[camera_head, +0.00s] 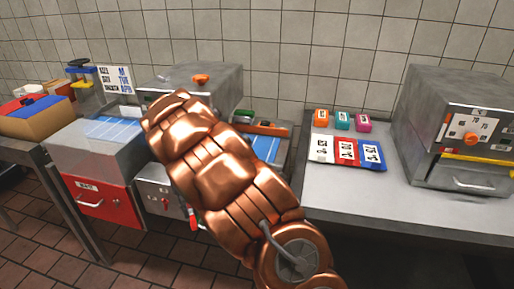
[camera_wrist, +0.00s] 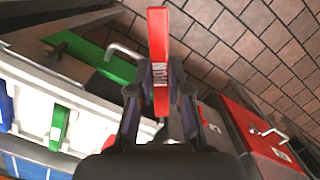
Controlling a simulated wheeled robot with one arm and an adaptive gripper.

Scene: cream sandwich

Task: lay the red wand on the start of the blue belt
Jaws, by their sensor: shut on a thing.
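In the head view my copper arm crosses the middle and hides the gripper. The blue belt (camera_head: 112,129) shows as a blue surface left of the arm, on the grey machine. Another blue stretch (camera_head: 266,147) shows right of the arm. A blue strip also shows at the lower left of the wrist view (camera_wrist: 28,168), apart from the wand.
A grey housing with an orange knob (camera_head: 200,79) stands behind the arm. A green bar (camera_wrist: 78,54) lies left of the wand. A red drawer (camera_head: 103,201) is below the belt. The right table holds coloured cards (camera_head: 347,152) and a grey oven (camera_head: 455,130). A cardboard box (camera_head: 35,122) stands far left.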

